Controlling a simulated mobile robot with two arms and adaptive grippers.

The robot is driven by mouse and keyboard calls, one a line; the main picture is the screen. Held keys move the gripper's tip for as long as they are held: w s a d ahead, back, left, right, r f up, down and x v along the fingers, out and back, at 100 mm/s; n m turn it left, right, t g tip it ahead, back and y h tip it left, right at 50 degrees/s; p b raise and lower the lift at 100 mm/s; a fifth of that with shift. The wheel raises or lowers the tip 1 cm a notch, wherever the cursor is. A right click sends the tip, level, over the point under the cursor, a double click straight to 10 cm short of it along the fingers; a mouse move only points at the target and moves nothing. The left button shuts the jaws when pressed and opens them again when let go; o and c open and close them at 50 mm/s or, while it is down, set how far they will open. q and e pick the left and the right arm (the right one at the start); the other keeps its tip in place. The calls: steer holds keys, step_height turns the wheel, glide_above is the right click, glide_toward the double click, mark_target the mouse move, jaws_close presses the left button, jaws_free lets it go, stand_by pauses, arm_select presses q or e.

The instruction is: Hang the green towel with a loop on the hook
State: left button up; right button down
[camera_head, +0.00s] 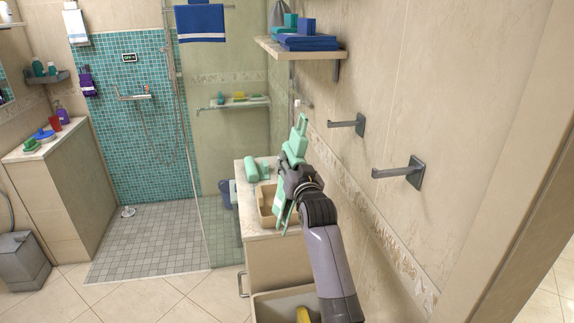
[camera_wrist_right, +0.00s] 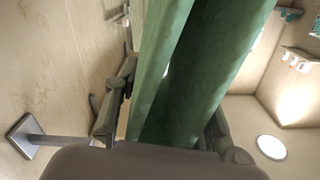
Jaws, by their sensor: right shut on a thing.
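The light green towel (camera_head: 297,146) is in my right gripper (camera_head: 290,178), in the air above the counter. Part of it sticks up above the fingers and part hangs below. In the wrist view the towel (camera_wrist_right: 190,70) fills the space between the fingers; its loop cannot be made out. Two grey wall hooks are to the right: a far hook (camera_head: 348,124) and a nearer hook (camera_head: 400,172), both bare and apart from the towel. A hook (camera_wrist_right: 38,137) also shows at lower left in the wrist view. My left gripper is out of view.
A counter (camera_head: 254,221) below holds a beige box (camera_head: 264,203) and a rolled green towel (camera_head: 250,168). A wall shelf (camera_head: 300,49) with blue and teal towels juts out above. An open drawer or bin (camera_head: 275,306) is below. A glass shower panel (camera_head: 203,150) stands left.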

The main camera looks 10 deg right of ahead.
steer(key=shift+d, duration=0.45)
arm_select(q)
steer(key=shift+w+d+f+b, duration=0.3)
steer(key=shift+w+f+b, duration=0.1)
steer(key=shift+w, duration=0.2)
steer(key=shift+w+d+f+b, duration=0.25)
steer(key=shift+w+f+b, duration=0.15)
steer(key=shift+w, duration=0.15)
arm_select(e)
steer(key=d+f, duration=0.1)
steer(key=d, duration=0.6)
steer(key=shift+w+d+f, duration=0.2)
steer(key=shift+w+d, duration=0.05)
steer(key=shift+d, duration=0.05)
steer(key=c, duration=1)
jaws_free()
steer(key=shift+o, duration=0.2)
steer(key=shift+f, duration=0.1)
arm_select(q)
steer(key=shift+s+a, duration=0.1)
